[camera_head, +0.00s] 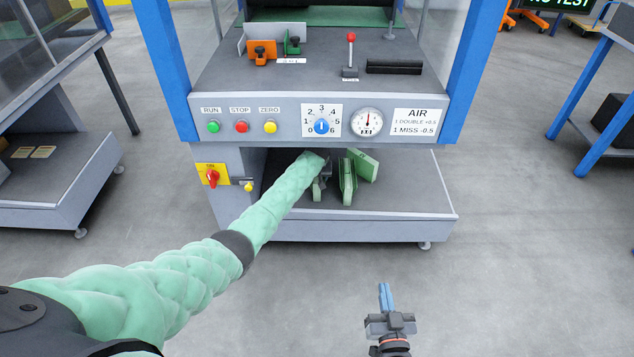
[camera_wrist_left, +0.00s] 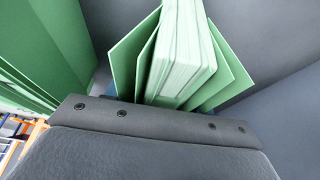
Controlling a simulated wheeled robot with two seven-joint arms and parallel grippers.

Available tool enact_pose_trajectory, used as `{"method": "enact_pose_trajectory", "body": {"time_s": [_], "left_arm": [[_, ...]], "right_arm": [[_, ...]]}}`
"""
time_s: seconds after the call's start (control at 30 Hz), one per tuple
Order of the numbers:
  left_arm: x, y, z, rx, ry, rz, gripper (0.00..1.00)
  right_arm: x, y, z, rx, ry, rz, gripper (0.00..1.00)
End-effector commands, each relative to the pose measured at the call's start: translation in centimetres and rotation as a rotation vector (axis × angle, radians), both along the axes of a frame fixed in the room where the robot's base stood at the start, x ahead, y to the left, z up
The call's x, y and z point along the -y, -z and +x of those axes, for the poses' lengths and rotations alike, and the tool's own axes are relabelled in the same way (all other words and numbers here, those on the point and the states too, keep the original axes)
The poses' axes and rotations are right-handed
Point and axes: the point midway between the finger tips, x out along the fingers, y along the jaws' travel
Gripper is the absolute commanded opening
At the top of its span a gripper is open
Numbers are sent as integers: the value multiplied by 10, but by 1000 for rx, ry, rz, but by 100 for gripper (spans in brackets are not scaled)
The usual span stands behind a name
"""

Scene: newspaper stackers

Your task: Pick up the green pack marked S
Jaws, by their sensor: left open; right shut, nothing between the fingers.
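Green packs stand on the lower shelf of the central machine; in the head view one (camera_head: 348,183) is upright and another (camera_head: 364,165) leans behind it. In the left wrist view a green pack with pale page edges (camera_wrist_left: 182,50) stands straight ahead, with green boards on both sides. No S mark is readable. My left gripper (camera_head: 326,172) is at the packs, open, mostly hidden by its green sleeve; its fingers hardly show in the wrist view, so I cannot tell whether they straddle the pack. My right gripper (camera_head: 385,297) is shut and empty over the floor.
More green panels (camera_wrist_left: 45,45) stand at the left of the wrist view. The control panel (camera_head: 285,128) overhangs the shelf (camera_head: 400,195), whose right part is bare. A grey cabinet (camera_head: 60,185) stands left, a blue-legged table (camera_head: 590,130) right. The front floor is clear.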

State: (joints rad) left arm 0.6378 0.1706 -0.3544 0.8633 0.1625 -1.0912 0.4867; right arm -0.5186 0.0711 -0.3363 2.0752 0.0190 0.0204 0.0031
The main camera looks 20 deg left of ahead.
Motion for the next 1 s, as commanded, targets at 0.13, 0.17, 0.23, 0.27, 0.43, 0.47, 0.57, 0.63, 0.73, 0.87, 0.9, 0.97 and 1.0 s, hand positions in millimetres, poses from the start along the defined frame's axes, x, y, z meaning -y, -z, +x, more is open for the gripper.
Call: {"method": "enact_pose_trajectory", "body": {"time_s": [0.13, 0.17, 0.23, 0.27, 0.43, 0.47, 0.57, 0.63, 0.73, 0.87, 0.9, 0.97, 1.0], "left_arm": [[0, 2, 0, 0, 0, 0, 53], [0, 2, 0, 0, 0, 0, 53], [0, 2, 0, 0, 0, 0, 53], [0, 2, 0, 0, 0, 0, 53], [0, 2, 0, 0, 0, 0, 53], [0, 2, 0, 0, 0, 0, 53], [0, 2, 0, 0, 0, 0, 35], [0, 3, 0, 0, 0, 0, 21], [0, 3, 0, 0, 0, 0, 2], [0, 2, 0, 1, 0, 0, 0], [0, 2, 0, 1, 0, 0, 0], [0, 2, 0, 1, 0, 0, 0], [0, 2, 0, 1, 0, 0, 0]], "right_arm": [[0, -1, 0, 0, 0, 0, 0], [0, -1, 0, 0, 0, 0, 0], [0, -1, 0, 0, 0, 0, 0], [0, -1, 0, 0, 0, 0, 0], [1, -2, 0, 1, 1, -1, 0], [1, -2, 0, 1, 1, -1, 0], [1, -2, 0, 1, 1, -1, 0], [1, -2, 0, 1, 1, -1, 0], [1, -2, 1, 1, 1, -1, 0], [1, -2, 1, 2, 1, 0, 0], [1, -2, 1, 2, 1, 0, 0], [1, -2, 1, 2, 1, 0, 0], [1, -2, 1, 2, 1, 0, 0]]}}
